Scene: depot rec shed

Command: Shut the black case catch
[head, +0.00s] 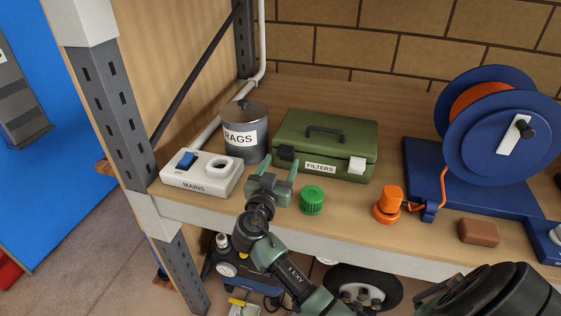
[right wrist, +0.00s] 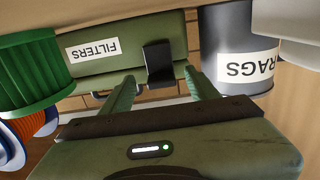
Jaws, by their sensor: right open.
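The green case (head: 340,135) labelled FILTERS sits on the shelf, lid down, with a dark handle on top. Its black catch (head: 286,153) is at the left of the front face and seems to stick out from it. A white catch (head: 357,165) is at the right. My right gripper (head: 272,166) is open and empty in front of the black catch. In the right wrist view, upside down, the black catch (right wrist: 158,62) shows between and just beyond the open fingertips (right wrist: 159,75), with no clear contact. My left gripper is not in view.
A grey RAGS tin (head: 246,134) and a white MAINS switch box (head: 201,174) stand left of the gripper. A green ribbed cap (head: 312,200) is close on its right. Further right are an orange plug (head: 388,205), a brown block (head: 478,231) and a blue cable reel (head: 500,130).

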